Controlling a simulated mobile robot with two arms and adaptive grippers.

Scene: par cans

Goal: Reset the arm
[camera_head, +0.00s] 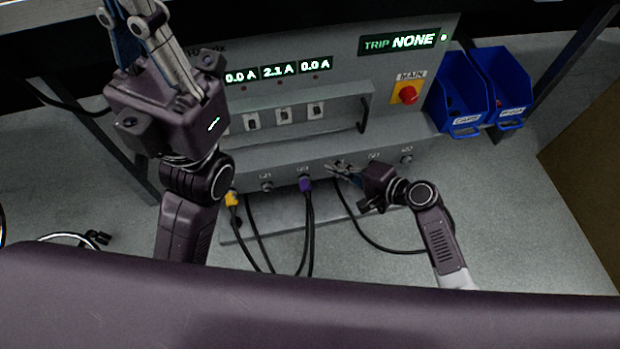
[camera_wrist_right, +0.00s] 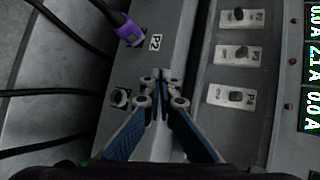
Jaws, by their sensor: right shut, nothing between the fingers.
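My right gripper (camera_head: 338,170) is in front of the socket strip of the grey power panel (camera_head: 390,120), to the right of the purple plug (camera_head: 305,184). In the right wrist view its fingertips (camera_wrist_right: 162,76) meet with nothing between them, beside a round socket (camera_wrist_right: 120,97). The purple plug (camera_wrist_right: 131,33) sits in the strip by the label P2. My left gripper (camera_head: 136,16) points up at the top left; its tips are cut off by the frame edge, so its opening cannot be judged.
A yellow plug (camera_head: 231,198) sits left on the strip. Black cables (camera_head: 309,235) hang below. The panel has switches (camera_head: 283,116), a handle (camera_head: 364,115) and a red MAIN knob (camera_head: 408,95). The displays read 0.0, 2.1, 0.0 A and TRIP NONE. Blue bins (camera_head: 459,95) stand right.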

